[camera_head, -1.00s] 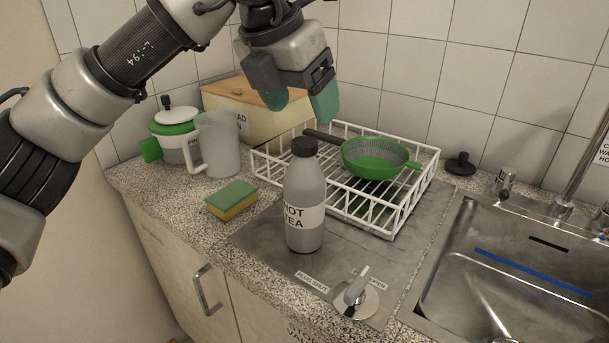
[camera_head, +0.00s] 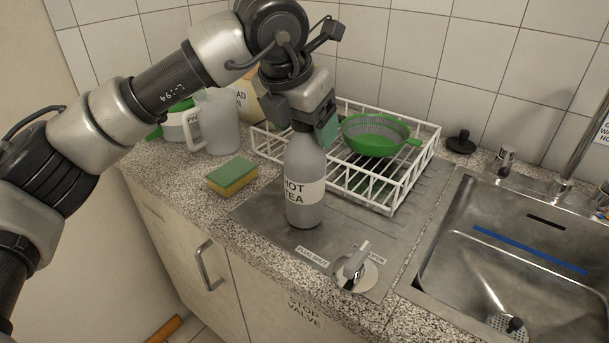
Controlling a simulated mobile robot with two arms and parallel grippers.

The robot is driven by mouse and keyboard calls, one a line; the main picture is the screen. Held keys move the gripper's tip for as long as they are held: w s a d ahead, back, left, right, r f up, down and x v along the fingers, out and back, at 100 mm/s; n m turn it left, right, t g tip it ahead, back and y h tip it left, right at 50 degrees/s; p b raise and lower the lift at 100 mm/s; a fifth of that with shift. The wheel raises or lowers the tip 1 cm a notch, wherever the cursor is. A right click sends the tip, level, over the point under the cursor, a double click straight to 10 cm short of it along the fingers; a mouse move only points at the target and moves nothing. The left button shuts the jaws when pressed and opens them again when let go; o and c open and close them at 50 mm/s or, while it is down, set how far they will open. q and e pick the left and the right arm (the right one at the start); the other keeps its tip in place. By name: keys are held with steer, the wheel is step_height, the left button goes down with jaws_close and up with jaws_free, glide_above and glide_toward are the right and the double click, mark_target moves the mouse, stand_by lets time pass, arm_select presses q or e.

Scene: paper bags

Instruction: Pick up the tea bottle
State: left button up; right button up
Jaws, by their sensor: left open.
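The tea bottle (camera_head: 305,186) is grey with a white label reading "HOT TEA". It stands upright on the steel drainboard in front of the white dish rack. My left gripper (camera_head: 312,130) is right at the bottle's top, pointing down, and hides its dark cap. One green fingertip shows to the right of the bottle's neck; the other finger is hidden. The gripper is open, and I cannot tell whether it touches the bottle. My right gripper is not in view.
The dish rack (camera_head: 408,192) with a green colander (camera_head: 375,136) stands close behind the bottle. The sink (camera_head: 520,250) is at right.

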arm_select(q)
jaws_close()
stand_by(0.4)
steer(key=shift+r, duration=0.1)
